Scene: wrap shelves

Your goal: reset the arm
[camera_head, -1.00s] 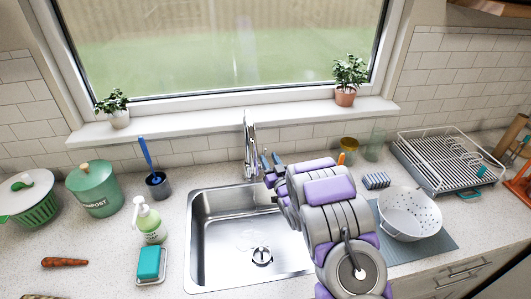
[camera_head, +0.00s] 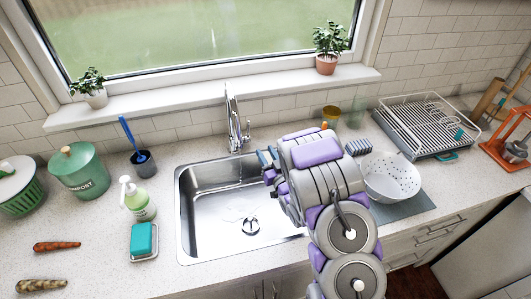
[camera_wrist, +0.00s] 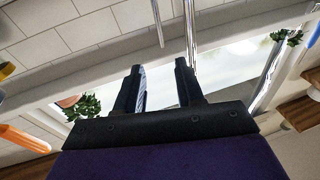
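My arm, grey with purple pads, stands in front of the right side of the sink. My gripper (camera_head: 267,158) is at its far end, above the sink's right back part, just right of the faucet (camera_head: 234,125). In the wrist view my gripper (camera_wrist: 157,72) shows two dark fingers held apart, with nothing seen gripped between them. The wrist view is tilted, with wall tiles, the window and a plant beyond the fingers. The arm hides part of the sink's right edge (camera_head: 290,238).
A white colander (camera_head: 391,182) stands right of my arm, with a dish rack (camera_head: 420,128) behind it. The sink basin (camera_head: 215,215) is open and clear.

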